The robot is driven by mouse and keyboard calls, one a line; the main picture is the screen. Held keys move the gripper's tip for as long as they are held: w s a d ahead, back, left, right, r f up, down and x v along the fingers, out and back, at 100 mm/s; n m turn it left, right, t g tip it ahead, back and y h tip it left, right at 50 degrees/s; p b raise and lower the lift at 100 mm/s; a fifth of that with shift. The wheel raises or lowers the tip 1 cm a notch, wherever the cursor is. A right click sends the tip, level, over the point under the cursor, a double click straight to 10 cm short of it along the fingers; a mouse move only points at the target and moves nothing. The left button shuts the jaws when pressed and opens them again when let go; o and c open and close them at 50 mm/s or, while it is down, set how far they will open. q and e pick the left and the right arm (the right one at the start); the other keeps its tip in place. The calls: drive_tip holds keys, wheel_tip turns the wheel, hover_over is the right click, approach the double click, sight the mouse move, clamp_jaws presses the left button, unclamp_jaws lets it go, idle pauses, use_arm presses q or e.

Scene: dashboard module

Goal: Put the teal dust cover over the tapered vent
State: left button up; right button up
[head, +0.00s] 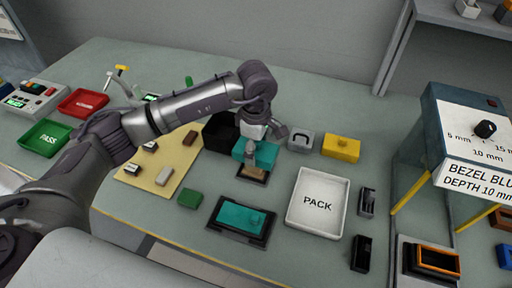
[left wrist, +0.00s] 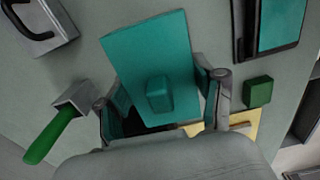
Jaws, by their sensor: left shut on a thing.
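My left gripper (head: 252,152) is shut on a teal piece (head: 266,152), which I take for the dust cover. In the left wrist view the teal piece (left wrist: 150,55) lies between my left fingers (left wrist: 160,100), with a small raised teal knob on its face. In the head view it hangs close above a tan piece in a dark frame (head: 253,174); I cannot tell whether they touch. I cannot tell which piece is the tapered vent. My right gripper does not show.
A white PACK tray (head: 318,226) stands right of the gripper. A grey block with a black handle (head: 300,140) and a yellow block (head: 341,147) stand behind it. A black bin (head: 214,130) is close on the left. A green block (head: 190,198) lies in front.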

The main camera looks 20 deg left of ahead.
use_arm(q)
drive_tip(key=shift+f+b, duration=0.3)
drive_tip(key=shift+f, duration=0.1)
drive_tip(key=o, duration=1.2)
drive_tip(key=shift+c, duration=0.2)
wheel_tip(320, 180, up, 12)
drive_tip(key=shift+r, duration=0.1)
